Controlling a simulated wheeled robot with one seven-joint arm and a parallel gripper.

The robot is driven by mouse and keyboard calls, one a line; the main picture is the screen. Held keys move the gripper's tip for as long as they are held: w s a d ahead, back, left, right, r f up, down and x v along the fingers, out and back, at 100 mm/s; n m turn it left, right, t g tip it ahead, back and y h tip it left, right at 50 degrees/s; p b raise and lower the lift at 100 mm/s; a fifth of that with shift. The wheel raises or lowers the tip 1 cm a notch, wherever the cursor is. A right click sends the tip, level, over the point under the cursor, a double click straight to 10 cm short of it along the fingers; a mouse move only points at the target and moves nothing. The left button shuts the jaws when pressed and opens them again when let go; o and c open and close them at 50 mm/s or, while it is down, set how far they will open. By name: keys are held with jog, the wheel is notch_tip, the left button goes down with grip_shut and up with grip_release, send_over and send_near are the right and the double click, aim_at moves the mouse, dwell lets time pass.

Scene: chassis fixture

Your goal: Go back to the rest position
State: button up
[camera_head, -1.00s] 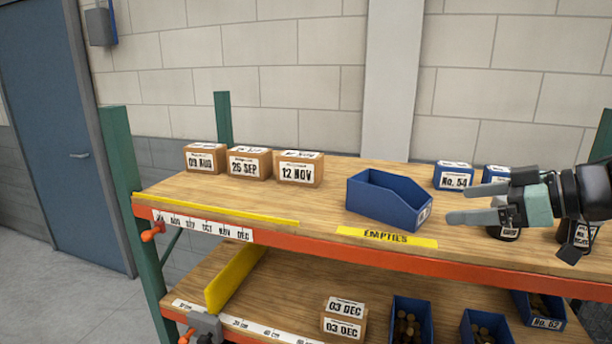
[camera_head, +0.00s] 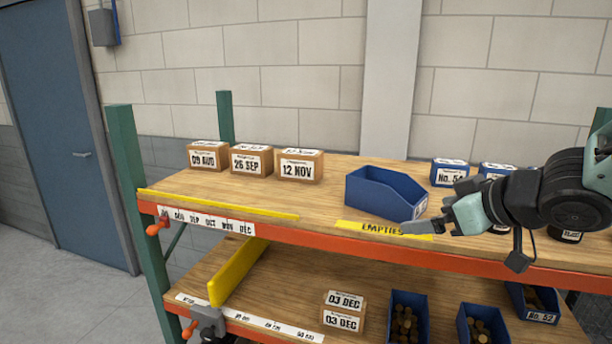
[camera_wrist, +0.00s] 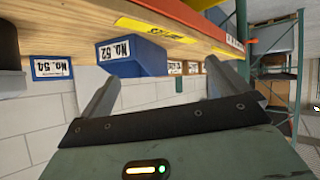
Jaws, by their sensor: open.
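My gripper (camera_head: 424,233) is in front of the upper shelf's right half in the head view, close to the right end of the yellow EMPTIES label (camera_head: 372,229). In the wrist view my gripper (camera_wrist: 158,92) shows two fingers spread apart with nothing between them. It is open and empty. In the head view the fingers point left and partly overlap each other. An empty blue bin (camera_head: 385,192) stands on the upper shelf behind the fingers. It also shows in the wrist view, upside down, marked No. 52 (camera_wrist: 130,57).
Three cardboard boxes (camera_head: 252,160) stand at the upper shelf's left. Blue No. 54 boxes (camera_head: 449,172) stand behind my arm. The orange shelf beam (camera_head: 330,245) runs below my gripper.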

jog(key=s+a+f+g+h, duration=0.2)
jog(key=s+a+f+g, duration=0.1)
jog(key=s, duration=0.6)
jog(key=s+a+f+g+h, duration=0.1)
jog(key=s+a+f+g, duration=0.25)
jog(key=s, duration=0.55)
jog(key=s+a+f+g+h, duration=0.2)
jog(key=s+f+g, duration=0.15)
jog(key=s, duration=0.55)
notch_tip(320, 180, down, 11)
jog(key=b, duration=1.1)
jog(key=shift+w, duration=0.4)
jog(key=shift+r, duration=0.1)
